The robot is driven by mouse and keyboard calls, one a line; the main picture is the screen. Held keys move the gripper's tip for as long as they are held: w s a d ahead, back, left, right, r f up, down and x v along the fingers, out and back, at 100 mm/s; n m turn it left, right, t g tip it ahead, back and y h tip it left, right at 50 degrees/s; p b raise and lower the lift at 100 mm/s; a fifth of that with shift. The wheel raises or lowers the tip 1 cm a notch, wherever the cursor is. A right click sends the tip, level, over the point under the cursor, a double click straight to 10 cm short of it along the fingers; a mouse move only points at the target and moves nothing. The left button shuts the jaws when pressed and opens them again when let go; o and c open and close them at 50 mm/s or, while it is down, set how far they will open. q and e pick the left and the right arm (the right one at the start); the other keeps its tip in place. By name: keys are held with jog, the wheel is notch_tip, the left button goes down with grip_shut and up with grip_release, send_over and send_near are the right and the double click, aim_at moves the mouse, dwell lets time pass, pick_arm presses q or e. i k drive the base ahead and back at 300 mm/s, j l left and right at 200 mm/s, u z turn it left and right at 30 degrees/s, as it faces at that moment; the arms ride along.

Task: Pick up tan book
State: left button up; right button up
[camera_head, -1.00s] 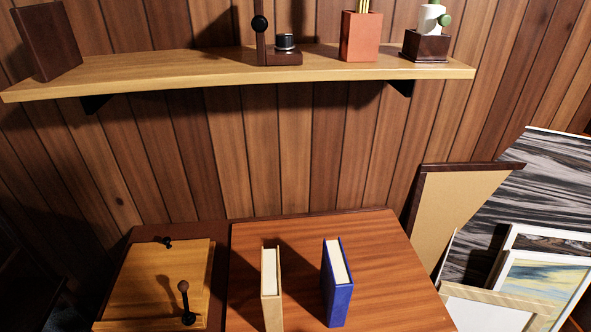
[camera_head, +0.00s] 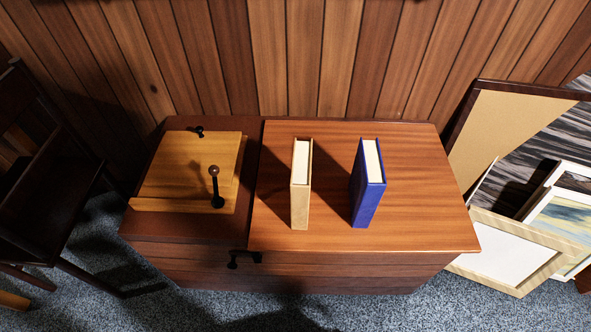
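The tan book (camera_head: 300,204) stands upright on the right part of a wooden chest top (camera_head: 420,196), its spine facing me and its pale page block showing on top. A blue book (camera_head: 368,200) stands upright to its right, with a gap between the two. Neither of my grippers is in view, and nothing touches the tan book.
A lighter wooden panel (camera_head: 185,172) with a dark knobbed handle (camera_head: 216,188) lies left of the books. A dark chair (camera_head: 45,190) stands at the left. Picture frames (camera_head: 520,245) lean at the right. Blue-grey carpet (camera_head: 210,308) lies in front.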

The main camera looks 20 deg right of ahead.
aim_at(301, 171)
jog(key=i+j+z, duration=0.25)
jog(key=j, duration=0.3)
jog(key=j+z, duration=0.45)
jog(key=j, duration=0.7)
